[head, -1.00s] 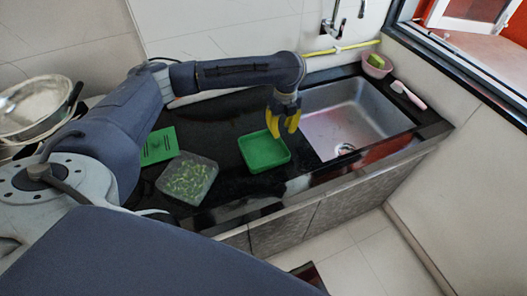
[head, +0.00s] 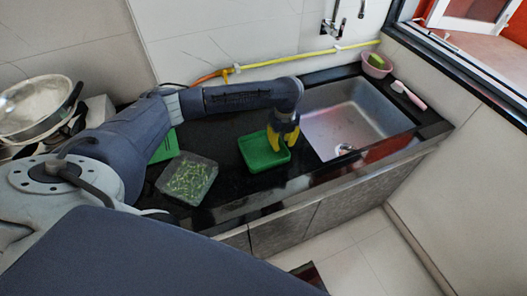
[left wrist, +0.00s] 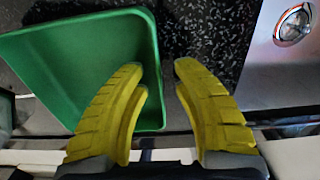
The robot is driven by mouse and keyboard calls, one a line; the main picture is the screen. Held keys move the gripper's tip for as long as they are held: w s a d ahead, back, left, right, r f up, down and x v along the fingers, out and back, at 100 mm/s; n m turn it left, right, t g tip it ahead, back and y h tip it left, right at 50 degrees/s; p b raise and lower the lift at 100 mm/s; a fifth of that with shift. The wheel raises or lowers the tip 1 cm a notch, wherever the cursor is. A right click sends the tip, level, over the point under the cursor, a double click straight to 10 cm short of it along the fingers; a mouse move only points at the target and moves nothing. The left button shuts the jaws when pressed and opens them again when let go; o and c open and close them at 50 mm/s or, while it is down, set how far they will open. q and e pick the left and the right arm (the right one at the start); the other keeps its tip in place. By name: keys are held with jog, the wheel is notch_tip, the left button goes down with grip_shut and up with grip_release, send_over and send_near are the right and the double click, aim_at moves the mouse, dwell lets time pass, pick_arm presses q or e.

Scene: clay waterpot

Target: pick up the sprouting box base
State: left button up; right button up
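The sprouting box base appears to be the green open tray (head: 258,157) on the black counter, left of the sink. It also fills the upper left of the left wrist view (left wrist: 75,65), empty. My left gripper (head: 283,142) points down at the tray's right side. In the left wrist view its yellow fingers (left wrist: 160,72) are apart with nothing between the tips but counter and the tray's right edge. The left finger overlaps the tray's right wall; the right finger is over the counter. I cannot tell if either touches. My right gripper is not in view.
A clear box of green sprouts (head: 188,180) stands left of the tray. A green flat piece (head: 166,147) lies behind it, partly hidden by my arm. The sink (head: 350,122) is to the right, with a pink bowl (head: 376,66) and brush (head: 408,95) beyond. Metal bowls (head: 38,105) are far left.

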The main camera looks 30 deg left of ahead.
pick_arm(q)
jog(key=shift+c, duration=0.2)
grip_shut()
jog(key=shift+r, duration=0.15)
dwell(0.3)
